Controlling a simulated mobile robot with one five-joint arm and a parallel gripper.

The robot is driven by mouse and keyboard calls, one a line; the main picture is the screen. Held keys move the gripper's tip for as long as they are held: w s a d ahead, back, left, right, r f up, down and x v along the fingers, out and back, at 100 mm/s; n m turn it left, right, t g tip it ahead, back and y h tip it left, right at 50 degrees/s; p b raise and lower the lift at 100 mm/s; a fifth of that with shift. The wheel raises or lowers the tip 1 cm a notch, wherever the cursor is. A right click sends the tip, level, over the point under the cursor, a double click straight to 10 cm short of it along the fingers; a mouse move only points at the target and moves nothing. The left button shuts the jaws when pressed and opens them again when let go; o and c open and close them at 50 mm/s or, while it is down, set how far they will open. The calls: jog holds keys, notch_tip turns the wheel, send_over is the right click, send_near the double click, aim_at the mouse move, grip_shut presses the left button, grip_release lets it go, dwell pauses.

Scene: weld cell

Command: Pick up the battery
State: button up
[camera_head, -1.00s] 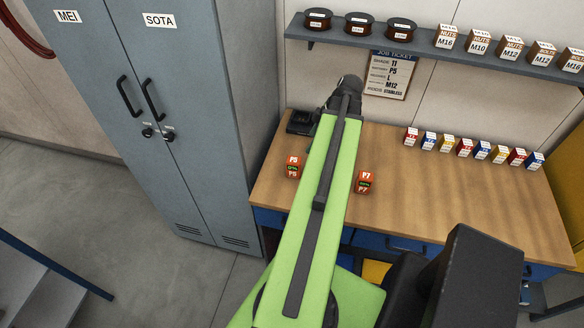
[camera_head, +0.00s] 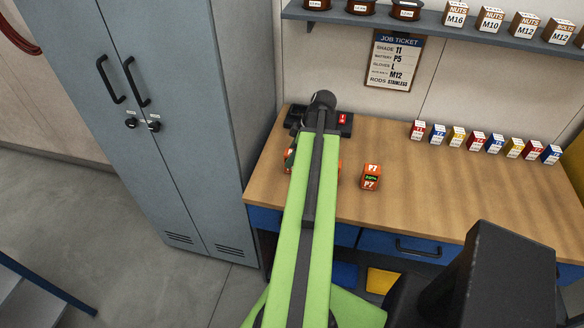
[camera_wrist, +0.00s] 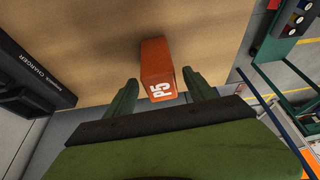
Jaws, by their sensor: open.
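The orange P5 battery (camera_wrist: 157,62) stands on the bench in the wrist view, its white P5 label facing my gripper. My open gripper (camera_wrist: 160,77) has one green finger on each side of it, with nothing visibly clamped. In the head view, an orange battery (camera_head: 288,160) shows only as a sliver left of my arm, the rest hidden. The P7 battery (camera_head: 371,177) stands in full view to the right. Another orange sliver (camera_head: 340,172) shows at my arm's right edge, mostly hidden.
A dark charger (camera_wrist: 38,75) lies at the left in the wrist view; my arm partly covers it in the head view (camera_head: 345,122). The job ticket (camera_head: 394,60) reads battery P5. Several small boxes (camera_head: 476,142) line the bench's back right. A grey cabinet (camera_head: 185,130) stands left.

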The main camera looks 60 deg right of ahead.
jog(key=shift+w+f, duration=0.1)
jog(key=shift+f, duration=0.1)
jog(key=shift+c, duration=0.3)
grip_shut()
